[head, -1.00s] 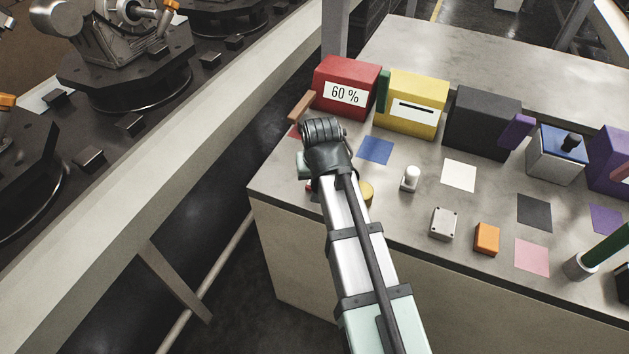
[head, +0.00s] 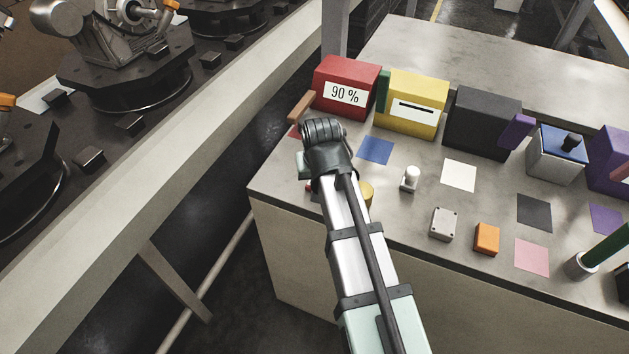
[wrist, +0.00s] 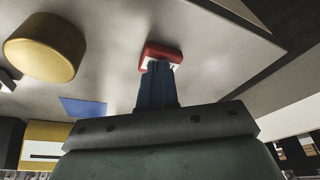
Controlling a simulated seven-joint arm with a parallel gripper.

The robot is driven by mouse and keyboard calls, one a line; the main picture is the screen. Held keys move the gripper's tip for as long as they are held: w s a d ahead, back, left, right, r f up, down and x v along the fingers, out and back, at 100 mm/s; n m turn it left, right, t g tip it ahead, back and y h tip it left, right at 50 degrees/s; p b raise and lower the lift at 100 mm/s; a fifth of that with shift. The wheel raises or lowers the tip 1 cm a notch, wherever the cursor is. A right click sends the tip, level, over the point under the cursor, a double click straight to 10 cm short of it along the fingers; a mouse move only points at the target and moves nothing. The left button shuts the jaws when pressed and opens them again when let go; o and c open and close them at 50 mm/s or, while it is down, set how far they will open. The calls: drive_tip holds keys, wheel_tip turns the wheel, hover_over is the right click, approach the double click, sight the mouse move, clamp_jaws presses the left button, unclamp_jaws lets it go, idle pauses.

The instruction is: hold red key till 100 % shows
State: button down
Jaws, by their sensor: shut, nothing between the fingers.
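The red box (head: 346,75) at the back left of the table carries a white display (head: 345,93) that reads 90 %. The red key (wrist: 160,53) shows in the wrist view, red with a pale part below, right at my fingertips. My gripper (wrist: 158,66) is shut with nothing between the fingers, and its tips appear to touch the key. How far the key is pressed in cannot be told. In the head view my wrist and arm cover most of the key; only a small red bit (head: 309,188) shows at the left of the arm.
A yellow round knob (wrist: 44,47) stands beside the key. A white-topped peg (head: 411,178), a grey box (head: 444,223) and an orange block (head: 486,239) stand to the right. A yellow box (head: 413,104) and a black box (head: 481,122) line the back.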

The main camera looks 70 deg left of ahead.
drive_tip(key=shift+r, duration=0.1)
idle(0.5)
drive_tip(key=shift+r, duration=2.9)
drive_tip(key=shift+r, duration=0.1)
drive_tip(key=v, duration=1.3)
drive_tip(key=shift+r, duration=0.3)
